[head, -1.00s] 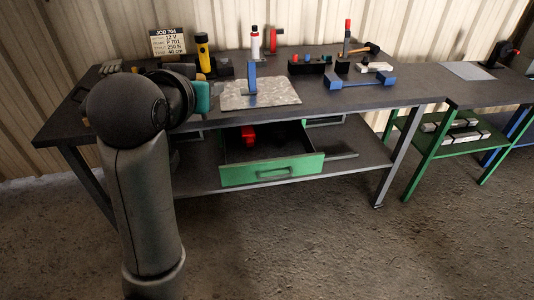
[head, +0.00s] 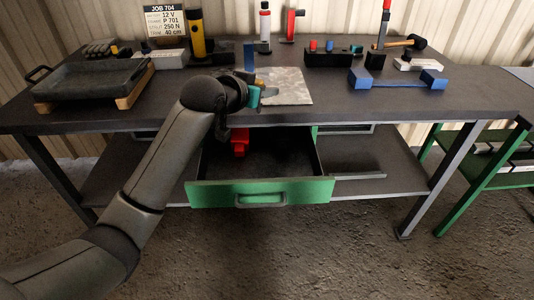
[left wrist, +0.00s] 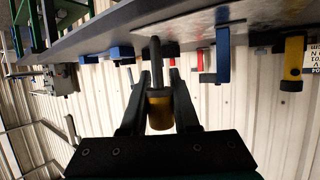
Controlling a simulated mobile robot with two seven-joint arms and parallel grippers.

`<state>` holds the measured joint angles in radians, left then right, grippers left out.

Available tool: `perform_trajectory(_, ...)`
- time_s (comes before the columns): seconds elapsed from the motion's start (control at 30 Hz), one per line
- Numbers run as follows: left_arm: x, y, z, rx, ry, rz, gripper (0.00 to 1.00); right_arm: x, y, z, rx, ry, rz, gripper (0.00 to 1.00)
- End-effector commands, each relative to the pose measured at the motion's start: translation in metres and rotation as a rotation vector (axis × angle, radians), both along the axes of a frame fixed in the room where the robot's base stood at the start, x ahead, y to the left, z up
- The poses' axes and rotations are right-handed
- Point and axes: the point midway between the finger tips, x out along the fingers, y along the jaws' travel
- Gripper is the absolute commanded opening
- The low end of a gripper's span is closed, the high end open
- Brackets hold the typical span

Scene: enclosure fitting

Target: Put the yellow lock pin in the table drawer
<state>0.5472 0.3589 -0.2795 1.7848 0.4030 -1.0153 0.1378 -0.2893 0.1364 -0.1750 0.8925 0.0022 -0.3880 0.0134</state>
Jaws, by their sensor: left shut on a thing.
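My left gripper (left wrist: 158,100) is shut on the yellow lock pin (left wrist: 160,115), whose yellow head is between the fingers in the left wrist view. The pin's grey shaft points away from the gripper. In the head view my left gripper (head: 264,92) is at the table's front edge, above the drawer and in front of a pale mottled plate. The pin is too small to make out clearly there. The table drawer (head: 262,193) has a green front and is pulled open, with a red object (head: 239,142) at its back left. My right gripper is not in view.
The dark table (head: 340,108) holds a black tray (head: 95,78) on wooden blocks, a yellow-and-black torch (head: 197,35), a blue bracket (head: 398,79) and a hammer (head: 405,43). The drawer's dark floor is mostly bare. A green-legged bench (head: 465,190) stands to the right.

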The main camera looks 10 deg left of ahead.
Motion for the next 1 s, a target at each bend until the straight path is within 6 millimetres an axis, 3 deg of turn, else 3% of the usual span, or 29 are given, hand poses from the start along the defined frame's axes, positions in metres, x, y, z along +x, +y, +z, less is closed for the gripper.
perform_trajectory(0.47, -0.001, 0.0, -0.067, 0.003, 0.004, 0.001, 0.0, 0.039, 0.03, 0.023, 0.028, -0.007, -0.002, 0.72)
perform_trajectory(1.0, -0.001, 0.0, -0.136, 0.001, 0.004, 0.0, 0.0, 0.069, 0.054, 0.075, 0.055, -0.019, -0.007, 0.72)
